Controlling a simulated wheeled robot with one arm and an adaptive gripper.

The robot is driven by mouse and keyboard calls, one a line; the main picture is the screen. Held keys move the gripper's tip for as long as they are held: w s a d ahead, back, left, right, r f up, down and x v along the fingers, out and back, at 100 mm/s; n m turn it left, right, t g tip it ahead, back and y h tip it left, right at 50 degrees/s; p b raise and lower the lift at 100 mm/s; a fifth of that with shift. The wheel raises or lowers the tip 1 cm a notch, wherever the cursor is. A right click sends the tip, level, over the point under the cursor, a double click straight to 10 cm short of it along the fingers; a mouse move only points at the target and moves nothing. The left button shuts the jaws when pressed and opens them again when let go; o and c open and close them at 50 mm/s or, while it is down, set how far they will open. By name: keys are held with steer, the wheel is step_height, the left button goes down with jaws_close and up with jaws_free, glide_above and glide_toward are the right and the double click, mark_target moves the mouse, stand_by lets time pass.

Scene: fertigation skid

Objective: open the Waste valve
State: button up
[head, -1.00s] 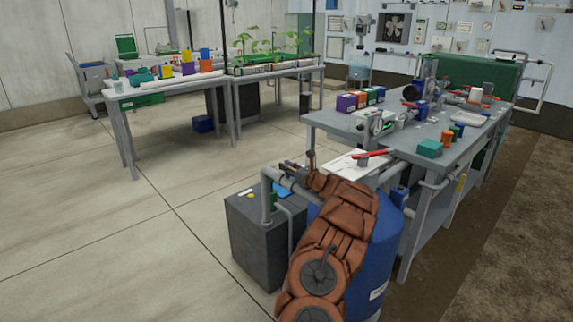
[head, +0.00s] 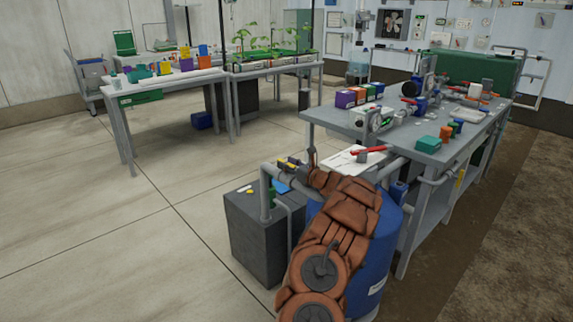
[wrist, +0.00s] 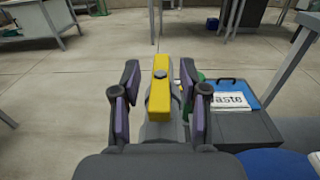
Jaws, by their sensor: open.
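The yellow valve handle (wrist: 160,85) stands in the middle of the wrist view, on grey pipework, with a round dark bolt on it. It points away from me, along the line between my fingers. My gripper (wrist: 159,78) is open, with one dark and purple finger on each side of the handle and a visible gap on both sides. A white label reading "aste" (wrist: 231,99), its first letter hidden by a finger, lies to the right on a blue plate (wrist: 250,88). In the head view, my brown arm hides most of the valve; a small yellow part (head: 292,161) shows by the gripper.
A grey box (head: 256,235) stands left of the blue drum (head: 372,262), with grey pipes (head: 264,195) rising beside it. A red handle (head: 367,150) and a workbench (head: 428,158) with several small items are to the right.

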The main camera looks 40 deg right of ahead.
steer(key=s, duration=1.1)
stand_by(0.3)
